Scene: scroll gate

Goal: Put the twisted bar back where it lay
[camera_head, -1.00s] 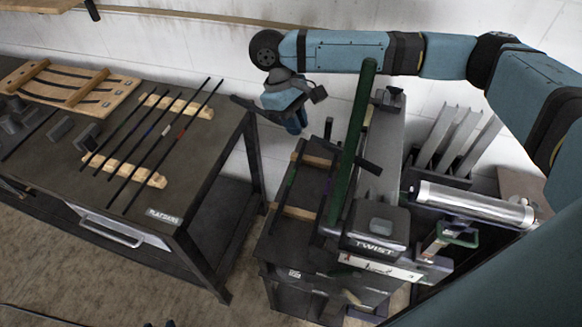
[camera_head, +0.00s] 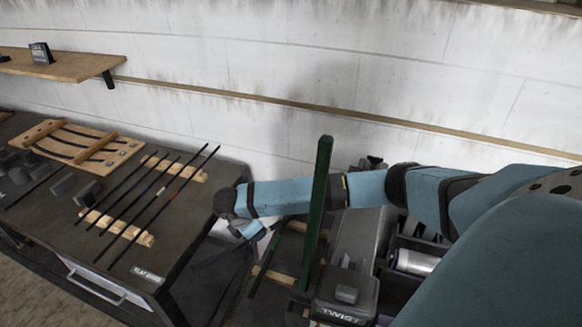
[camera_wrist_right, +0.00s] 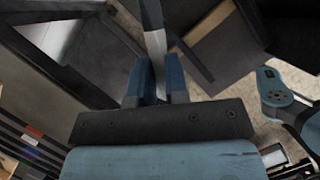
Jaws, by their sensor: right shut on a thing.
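My right gripper (camera_wrist_right: 155,82) is shut on a slim bar (camera_wrist_right: 153,22), which runs up between its blue fingers in the right wrist view. The far end of the bar and any twist in it cannot be made out. In the head view my right arm reaches in from the right, and its gripper (camera_head: 252,232) is partly hidden below the wrist, over the rack beside the TWIST machine (camera_head: 345,295). A dark bar (camera_head: 265,262) lies across that rack's wooden rests (camera_head: 272,274). My left gripper is not in view.
A bench (camera_head: 195,235) at left holds several thin bars (camera_head: 150,205) on wooden rests, some with coloured bands. A tall green lever (camera_head: 316,210) stands close to my right forearm. A shelf (camera_head: 75,65) hangs on the wall.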

